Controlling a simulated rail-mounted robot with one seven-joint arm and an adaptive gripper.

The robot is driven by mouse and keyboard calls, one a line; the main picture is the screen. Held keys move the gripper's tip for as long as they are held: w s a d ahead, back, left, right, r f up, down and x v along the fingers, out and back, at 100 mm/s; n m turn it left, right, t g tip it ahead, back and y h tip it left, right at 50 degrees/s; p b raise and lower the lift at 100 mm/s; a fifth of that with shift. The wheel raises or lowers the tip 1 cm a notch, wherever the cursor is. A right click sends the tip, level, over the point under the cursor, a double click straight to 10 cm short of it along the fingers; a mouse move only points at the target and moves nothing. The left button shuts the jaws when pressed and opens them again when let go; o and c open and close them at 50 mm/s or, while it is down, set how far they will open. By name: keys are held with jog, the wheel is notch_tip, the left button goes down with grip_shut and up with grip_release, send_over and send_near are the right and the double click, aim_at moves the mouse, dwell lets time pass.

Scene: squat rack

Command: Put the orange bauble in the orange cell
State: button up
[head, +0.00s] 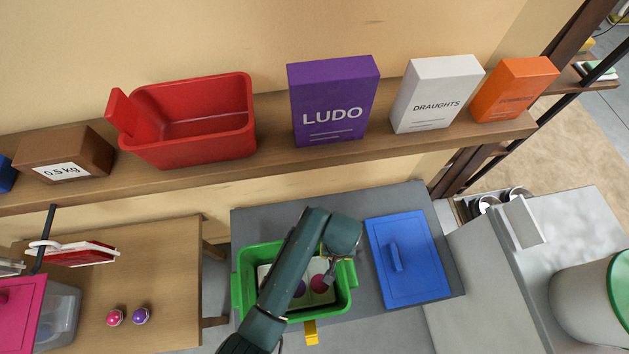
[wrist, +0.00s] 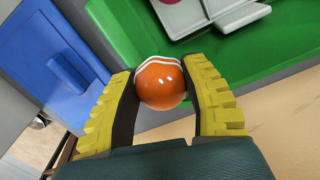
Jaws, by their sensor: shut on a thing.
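My gripper (wrist: 161,75) is shut on the orange bauble (wrist: 162,84), which sits between the yellow fingers with a white band showing. In the head view, the gripper is mostly hidden behind my arm, with a yellow finger (head: 311,333) showing near the front edge of the green crate (head: 348,300). The bauble is hidden there. The wrist view shows it near the green crate's wall (wrist: 245,55). A pale insert (head: 322,296) lies in the crate, with round purple (head: 299,288) and magenta (head: 319,284) patches. I cannot see an orange cell; my arm covers part of the insert.
A blue lid (head: 422,262) lies right of the crate on the grey surface (head: 270,222). Pink (head: 113,317) and purple (head: 140,316) baubles sit on the left wooden table (head: 165,265). A shelf (head: 275,165) behind holds a red bin (head: 190,145) and boxes.

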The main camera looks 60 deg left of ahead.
jog(key=s+a+f+n+b, duration=0.15)
jog(key=s+f+n, duration=0.25)
jog(key=s+n, duration=0.55)
jog(key=s+a+f+n+b, duration=0.1)
jog(key=s+a+f+n, duration=0.15)
jog(key=s+n, duration=0.7)
jog(key=s+f+m+b, duration=0.1)
jog(key=f, duration=0.2)
jog(key=f+m+b, duration=0.1)
jog(key=f+b, duration=0.1)
jog(key=f, duration=0.2)
jog(key=s+f+b, duration=0.1)
jog(key=f, duration=0.2)
jog(key=shift+s+d+f+m+b, duration=0.1)
jog(key=shift+s+f+m+b, duration=0.05)
jog(key=shift+s+m+b, duration=0.25)
jog(key=o, duration=1)
jog(key=shift+c, duration=0.2)
